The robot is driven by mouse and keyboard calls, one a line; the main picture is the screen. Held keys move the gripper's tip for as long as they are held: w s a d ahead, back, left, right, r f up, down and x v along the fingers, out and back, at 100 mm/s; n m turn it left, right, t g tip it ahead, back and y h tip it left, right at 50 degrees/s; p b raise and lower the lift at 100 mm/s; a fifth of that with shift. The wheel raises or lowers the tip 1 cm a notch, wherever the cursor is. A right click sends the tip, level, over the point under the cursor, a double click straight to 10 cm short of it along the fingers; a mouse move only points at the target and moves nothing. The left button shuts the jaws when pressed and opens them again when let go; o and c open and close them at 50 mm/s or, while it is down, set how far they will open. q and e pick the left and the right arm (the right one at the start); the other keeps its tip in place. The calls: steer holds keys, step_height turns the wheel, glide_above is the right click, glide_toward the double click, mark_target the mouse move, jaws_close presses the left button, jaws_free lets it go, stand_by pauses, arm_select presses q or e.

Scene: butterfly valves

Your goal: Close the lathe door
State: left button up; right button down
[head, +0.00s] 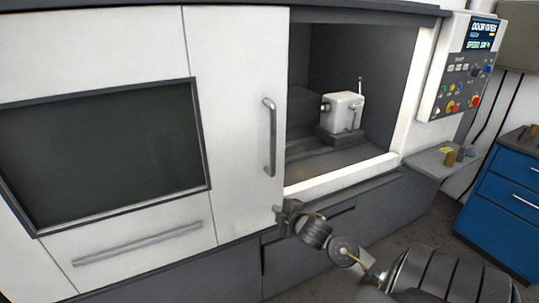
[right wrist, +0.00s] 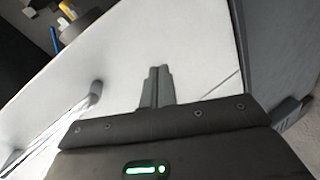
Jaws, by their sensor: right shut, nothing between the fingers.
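The white lathe door (head: 233,120) stands open at the left, and the opening shows to its right. Its upright grey bar handle (head: 269,137) is near the door's right edge. My right gripper (head: 279,209) is below the handle, by the door's lower right corner. In the right wrist view, the fingers of my right gripper (right wrist: 157,86) are shut and empty in front of a white panel (right wrist: 195,50). A grey handle (right wrist: 96,94) shows left of the fingers, apart from them. I cannot tell whether the fingertips touch the panel. My left gripper is not in view.
Inside the opening stands a white machine unit (head: 343,110) on a dark base. The control panel (head: 462,70) at the right reads "DOOR OPEN". A white frame (head: 345,175) edges the opening. A blue drawer cabinet (head: 503,200) stands at the far right.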

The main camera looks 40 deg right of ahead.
mark_target(247, 146)
steer(key=s+a+r+n+t, duration=0.2)
steer(key=r, duration=0.8)
steer(key=s+a+r+n+t, duration=0.2)
steer(key=a+r+n, duration=0.1)
steer(key=r, duration=0.7)
steer(key=w+b, duration=0.2)
steer(key=w, duration=0.1)
steer(key=w+d+b, duration=0.1)
steer(key=w, duration=0.3)
steer(key=w+d+b, duration=0.1)
steer(key=w+b, duration=0.1)
steer(key=w, duration=0.1)
steer(key=shift+w+d+f+b, duration=0.1)
steer(key=shift+w+f+b, duration=0.1)
steer(key=shift+b, duration=0.1)
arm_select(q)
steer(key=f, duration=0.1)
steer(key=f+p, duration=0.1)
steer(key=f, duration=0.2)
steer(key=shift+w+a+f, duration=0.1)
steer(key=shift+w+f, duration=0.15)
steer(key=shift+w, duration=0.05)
arm_select(e)
steer(key=s+d, duration=0.2)
steer(key=d, duration=0.1)
steer(key=shift+d, duration=0.1)
